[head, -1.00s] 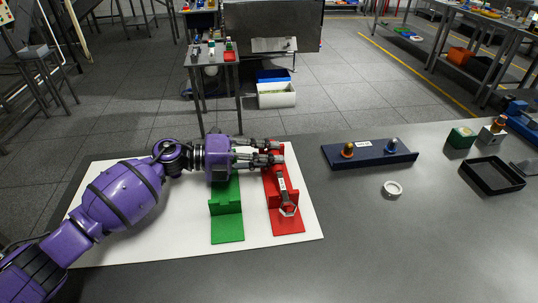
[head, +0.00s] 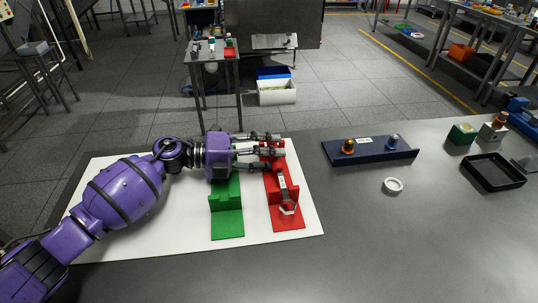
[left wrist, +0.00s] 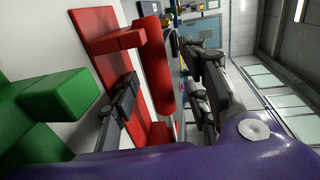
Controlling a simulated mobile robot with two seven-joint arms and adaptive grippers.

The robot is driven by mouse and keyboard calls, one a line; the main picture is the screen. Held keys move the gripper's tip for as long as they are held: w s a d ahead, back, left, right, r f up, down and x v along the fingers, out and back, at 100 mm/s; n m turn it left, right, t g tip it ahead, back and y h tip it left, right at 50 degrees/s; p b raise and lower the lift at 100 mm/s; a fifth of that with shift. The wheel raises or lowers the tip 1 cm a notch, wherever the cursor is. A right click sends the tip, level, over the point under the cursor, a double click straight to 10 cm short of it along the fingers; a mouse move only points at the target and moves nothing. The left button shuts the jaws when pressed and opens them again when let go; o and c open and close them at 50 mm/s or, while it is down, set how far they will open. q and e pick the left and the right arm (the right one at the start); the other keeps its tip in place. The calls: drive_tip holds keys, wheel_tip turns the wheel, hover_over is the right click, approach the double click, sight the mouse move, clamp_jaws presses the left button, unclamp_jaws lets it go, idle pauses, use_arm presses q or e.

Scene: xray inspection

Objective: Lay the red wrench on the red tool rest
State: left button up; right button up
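The red wrench lies along the red tool rest (head: 292,224), its grey labelled shaft (head: 283,184) toward the front and its ring-shaped head (head: 288,208) near the rest's front end. Its red handle (left wrist: 155,65) shows in the left wrist view, between the two fingers and apart from them. My left gripper (head: 270,150) is open around the handle at the far end of the red rest. The fingers partly hide the handle in the head view. My right gripper is not in view.
A green tool rest (head: 227,222) stands left of the red one on a white mat (head: 160,243). A dark blue holder (head: 370,152), a white ring (head: 392,185) and a black tray (head: 493,173) are to the right. The table front is clear.

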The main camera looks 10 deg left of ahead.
use_arm(q)
drive_tip(key=shift+v, duration=3.55)
drive_tip(key=shift+a, duration=0.25)
